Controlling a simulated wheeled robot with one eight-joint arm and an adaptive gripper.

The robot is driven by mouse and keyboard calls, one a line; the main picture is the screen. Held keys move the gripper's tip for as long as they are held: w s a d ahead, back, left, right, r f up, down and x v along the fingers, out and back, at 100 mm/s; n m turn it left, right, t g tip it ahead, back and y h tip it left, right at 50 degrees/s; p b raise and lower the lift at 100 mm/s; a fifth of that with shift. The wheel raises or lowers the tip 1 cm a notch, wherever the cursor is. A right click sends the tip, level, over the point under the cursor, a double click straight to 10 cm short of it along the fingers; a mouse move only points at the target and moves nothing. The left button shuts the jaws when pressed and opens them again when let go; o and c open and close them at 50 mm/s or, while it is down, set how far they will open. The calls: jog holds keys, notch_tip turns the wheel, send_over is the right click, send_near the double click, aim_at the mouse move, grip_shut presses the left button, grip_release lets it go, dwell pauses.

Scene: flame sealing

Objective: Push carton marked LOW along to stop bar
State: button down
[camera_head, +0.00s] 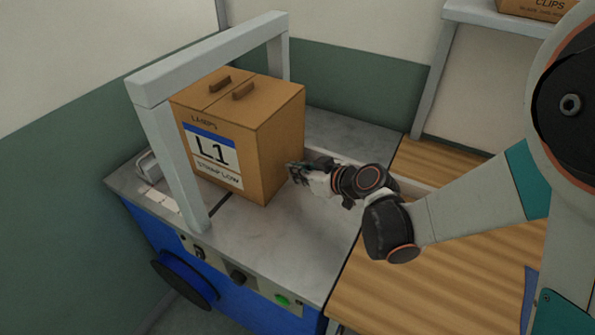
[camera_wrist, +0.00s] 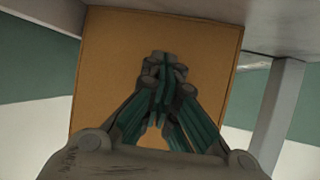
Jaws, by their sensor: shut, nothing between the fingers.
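A brown carton (camera_head: 240,135) stands upright on the metal top of the blue machine, partly under a grey arch. Its front label has a blue band, a large L1 and small print that seems to end in LOW. Its side face fills the middle of the wrist view (camera_wrist: 105,70). My gripper (camera_head: 291,172) is shut and empty at the carton's right face, low down. Its fingertips (camera_wrist: 162,62) overlap that face in the wrist view; I cannot tell whether they touch. A short pale metal bar (camera_head: 147,167) lies left of the arch post; I cannot tell if it is the stop bar.
The grey arch (camera_head: 205,60) spans the machine top, with a post (camera_head: 178,170) in front of the carton's left side. A pale rail (camera_head: 400,180) runs along the machine's right side, beside a wooden table (camera_head: 430,290). Another carton (camera_head: 540,8) sits on a shelf at upper right.

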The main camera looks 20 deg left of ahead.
aim_at(280, 165)
jog(key=shift+a, duration=0.15)
jog(key=shift+w+a, duration=0.2)
jog(key=shift+a, duration=2.1)
jog(key=shift+s+d+b, duration=0.15)
jog(key=shift+d+b, duration=0.1)
jog(key=shift+d, duration=1.3)
jog(key=shift+s+d+b, duration=0.1)
jog(key=shift+d+b, duration=0.15)
jog(key=shift+d, duration=1.3)
